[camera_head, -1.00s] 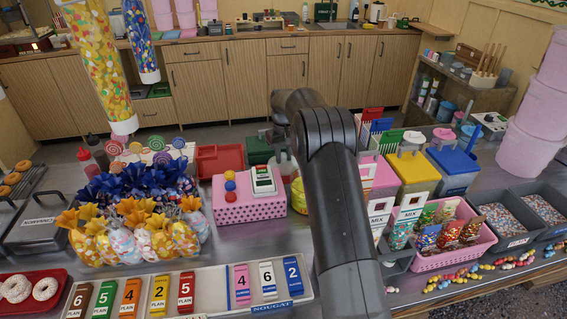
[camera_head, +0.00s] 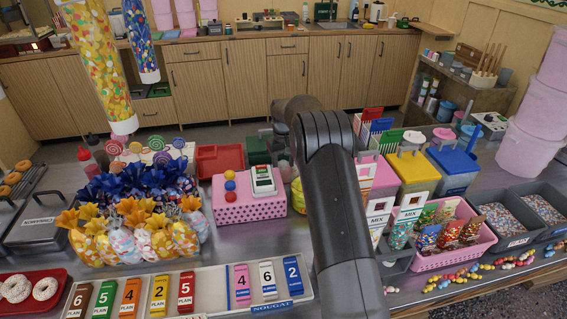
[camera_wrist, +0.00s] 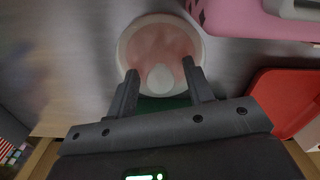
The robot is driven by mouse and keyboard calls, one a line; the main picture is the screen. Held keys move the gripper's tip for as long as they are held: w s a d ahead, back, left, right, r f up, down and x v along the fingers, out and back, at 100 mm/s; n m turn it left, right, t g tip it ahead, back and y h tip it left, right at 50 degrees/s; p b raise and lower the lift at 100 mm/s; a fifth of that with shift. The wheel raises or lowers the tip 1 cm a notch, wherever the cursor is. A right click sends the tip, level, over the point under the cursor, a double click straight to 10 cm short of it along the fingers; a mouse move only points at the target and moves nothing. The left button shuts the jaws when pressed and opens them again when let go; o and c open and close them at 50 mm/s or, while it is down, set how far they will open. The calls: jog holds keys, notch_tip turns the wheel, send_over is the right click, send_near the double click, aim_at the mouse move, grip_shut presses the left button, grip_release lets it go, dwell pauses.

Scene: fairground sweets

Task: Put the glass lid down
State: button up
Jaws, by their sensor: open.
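In the wrist view, the round glass lid (camera_wrist: 158,38) shows a pale rim, a pinkish see-through middle and a pale knob (camera_wrist: 160,77). My gripper (camera_wrist: 160,73) is open, with one finger on each side of the knob and a gap to each. From this angle I cannot tell whether the lid rests on the grey counter or on something below it. In the head view, my dark arm hides my gripper and most of the area around the lid.
The pink spotted box (camera_head: 248,200) stands close to the lid, with the red tray (camera_head: 220,160) nearby; it also shows in the wrist view (camera_wrist: 290,100). A green box (camera_head: 257,151) is beside the tray. Bagged sweets (camera_head: 135,235) crowd the left; bare counter (camera_head: 225,244) shows in front of the pink box.

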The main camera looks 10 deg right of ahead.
aim_at(283, 162)
jog(key=shift+r, duration=0.1)
notch_tip(283, 162, up, 12)
jog(key=s+r+m+t, duration=0.1)
jog(key=s+r, duration=0.7)
jog(key=s, duration=0.2)
jog(key=s+r+t, duration=0.2)
jog(key=s+r, duration=0.6)
jog(key=s, duration=0.3)
jog(key=s+f+m+t, duration=0.1)
jog(key=s+f, duration=0.2)
jog(key=s, duration=1)
jog(key=s+f+m+t, duration=0.1)
jog(key=s+f, duration=0.1)
jog(key=s, duration=1.2)
jog(key=shift+s+a+f+t, duration=0.2)
jog(key=shift+a+f+t, duration=0.1)
jog(key=shift+f, duration=0.1)
